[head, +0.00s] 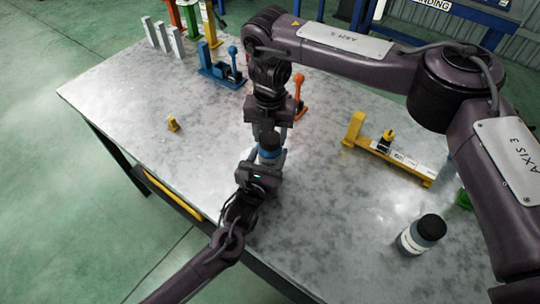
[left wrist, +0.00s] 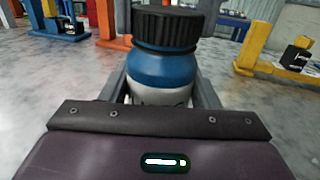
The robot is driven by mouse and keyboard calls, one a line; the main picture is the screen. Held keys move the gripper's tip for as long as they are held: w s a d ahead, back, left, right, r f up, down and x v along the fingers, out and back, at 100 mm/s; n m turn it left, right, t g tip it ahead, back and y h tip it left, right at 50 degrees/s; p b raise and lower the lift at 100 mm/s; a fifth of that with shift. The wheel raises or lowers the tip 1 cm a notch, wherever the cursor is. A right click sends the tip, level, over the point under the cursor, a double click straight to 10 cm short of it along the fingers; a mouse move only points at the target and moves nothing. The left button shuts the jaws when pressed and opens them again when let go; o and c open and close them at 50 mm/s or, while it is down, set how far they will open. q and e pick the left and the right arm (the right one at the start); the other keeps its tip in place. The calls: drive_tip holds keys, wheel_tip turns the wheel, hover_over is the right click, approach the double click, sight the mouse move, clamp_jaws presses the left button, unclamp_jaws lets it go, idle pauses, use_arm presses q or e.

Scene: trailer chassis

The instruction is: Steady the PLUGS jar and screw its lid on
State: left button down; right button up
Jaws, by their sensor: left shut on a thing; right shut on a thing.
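The PLUGS jar (head: 269,154) stands upright on the metal table, with a blue upper part and a paler lower part. It fills the middle of the left wrist view (left wrist: 162,75), where its label is mostly hidden. A black ribbed lid (left wrist: 168,28) sits level on top of the jar; I cannot tell how tight it is. My left gripper (head: 265,168) is shut on the jar's lower body from the near side. My right gripper (head: 270,134) points down from above and is shut on the lid, which it largely hides in the head view.
Another jar with a dark lid (head: 430,227) stands at the right. A yellow-ended fixture (head: 390,152) lies behind it. Orange (head: 299,95) and blue (head: 222,72) clamps stand behind my grippers. The table's left front is clear.

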drive_tip(key=m, duration=0.4)
drive_tip(key=shift+m, duration=0.3)
drive_tip(key=m, duration=0.4)
drive_tip(key=shift+m, duration=0.3)
drive_tip(key=m, duration=0.7)
drive_tip(key=shift+m, duration=0.3)
drive_tip(key=o, duration=1.1)
drive_tip(key=shift+r, duration=2.25)
